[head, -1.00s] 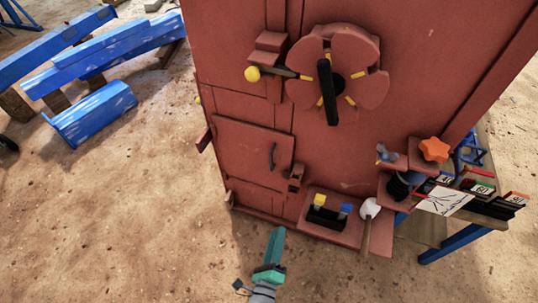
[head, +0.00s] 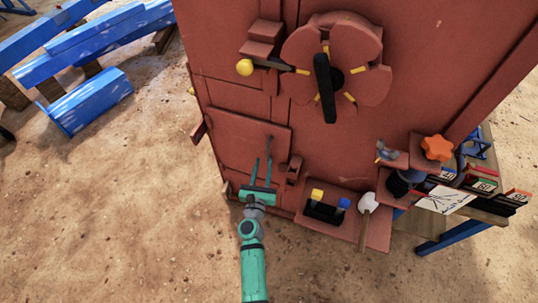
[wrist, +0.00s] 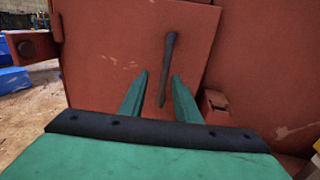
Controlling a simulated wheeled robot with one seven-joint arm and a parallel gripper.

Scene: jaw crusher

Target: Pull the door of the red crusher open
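The red crusher (head: 225,50) stands ahead of me with its small square door (head: 232,140) low on the left side, lying flush and closed. The door's dark upright bar handle (wrist: 168,68) shows in the wrist view; in the head view only its top (head: 268,143) shows above my fingers. My green gripper (head: 262,170) is in front of the door, its two fingers apart and pointing at it. In the wrist view my gripper (wrist: 160,90) is open, with the handle's lower part between the fingertips. I cannot tell whether the fingers touch it.
A red latch block (head: 294,167) sits at the door's right edge. A shelf with a yellow and blue switch box (head: 324,211) and a white-headed mallet (head: 367,210) juts out to the right. Blue steel pieces (head: 90,100) lie at left. Sandy ground in front is clear.

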